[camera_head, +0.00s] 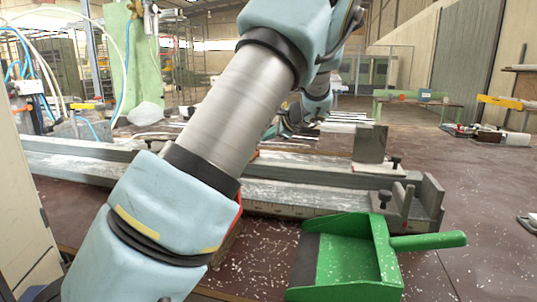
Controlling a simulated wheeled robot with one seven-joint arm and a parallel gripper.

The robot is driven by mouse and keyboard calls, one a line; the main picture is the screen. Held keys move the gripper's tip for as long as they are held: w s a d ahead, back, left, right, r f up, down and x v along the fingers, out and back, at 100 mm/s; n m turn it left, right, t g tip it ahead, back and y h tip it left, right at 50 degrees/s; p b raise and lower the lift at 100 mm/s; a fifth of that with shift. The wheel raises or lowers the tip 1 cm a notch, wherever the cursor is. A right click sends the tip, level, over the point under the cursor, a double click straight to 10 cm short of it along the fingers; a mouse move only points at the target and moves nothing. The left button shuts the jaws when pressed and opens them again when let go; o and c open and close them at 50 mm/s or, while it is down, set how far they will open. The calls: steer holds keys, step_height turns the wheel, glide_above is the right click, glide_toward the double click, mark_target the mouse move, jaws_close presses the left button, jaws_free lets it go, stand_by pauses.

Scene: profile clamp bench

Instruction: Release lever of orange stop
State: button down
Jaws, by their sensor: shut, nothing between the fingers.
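A long grey metal profile rail (300,198) runs across the bench, dusted with pale chips. A small orange-red edge (253,155) shows on the rail just right of my arm. It may be part of the orange stop, but most of it is hidden and I cannot make out its lever. A grey upright plate (370,144) with a black knob (396,162) stands on the rail farther right. My arm crosses the picture in front of the rail, and its wrist end is partly seen behind it. My gripper's fingers are hidden.
A green dustpan (345,262) lies on the brown bench (450,250) in front, its handle pointing right. A red-edged object (230,238) is partly behind my arm. An end block (432,194) with a black knob (384,197) closes the rail's right end.

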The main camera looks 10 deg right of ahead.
steer(key=shift+s+a+r+b, duration=0.1)
steer(key=shift+s+r+b, duration=0.3)
steer(key=shift+b, duration=0.4)
steer(key=shift+r, duration=0.1)
steer(key=shift+w, duration=0.1)
